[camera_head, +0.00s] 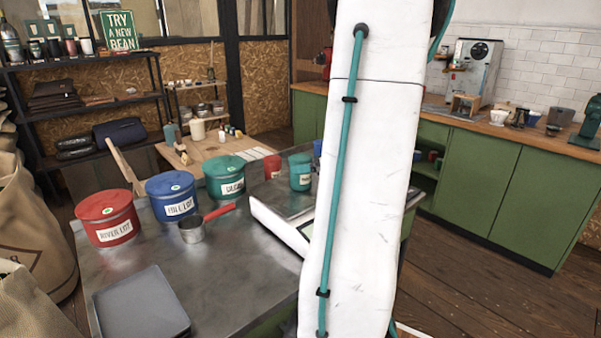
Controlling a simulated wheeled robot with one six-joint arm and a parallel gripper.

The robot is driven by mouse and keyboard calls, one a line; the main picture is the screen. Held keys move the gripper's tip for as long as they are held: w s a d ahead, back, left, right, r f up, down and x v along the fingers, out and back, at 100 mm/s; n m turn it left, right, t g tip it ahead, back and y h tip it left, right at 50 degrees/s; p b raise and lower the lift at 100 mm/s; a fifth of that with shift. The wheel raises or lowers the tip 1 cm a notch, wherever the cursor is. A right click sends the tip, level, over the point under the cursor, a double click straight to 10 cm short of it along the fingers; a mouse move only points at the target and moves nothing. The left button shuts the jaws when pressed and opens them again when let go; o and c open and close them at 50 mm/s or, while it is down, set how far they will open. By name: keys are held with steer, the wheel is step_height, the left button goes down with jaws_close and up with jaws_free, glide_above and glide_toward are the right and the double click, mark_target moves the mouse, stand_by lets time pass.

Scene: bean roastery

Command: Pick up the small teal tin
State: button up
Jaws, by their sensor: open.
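The small teal tin (300,174) stands upright on the metal table (225,262), near its far side, with a pale label on its front. It is just left of my white arm, which crosses the picture from top to bottom. A small red container (272,167) stands to its left, and part of a blue one (318,149) shows behind it to the right, partly hidden by my arm. A larger teal tin (224,181) with a lid stands further left. My gripper is out of the picture.
A large red tin (107,218), a large blue tin (172,197) and a red-handled metal scoop (191,231) stand on the table's left. A grey tray (141,305) lies at the front. A white device (275,228) is partly behind my arm. The table's front middle is clear.

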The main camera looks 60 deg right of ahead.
steer(key=x, duration=0.4)
steer(key=shift+w+d+f, duration=0.15)
steer(key=shift+w+f, duration=0.1)
steer(key=shift+f, duration=0.05)
steer(key=c, duration=1.2)
steer(key=shift+r, duration=0.1)
steer(key=shift+c, duration=0.2)
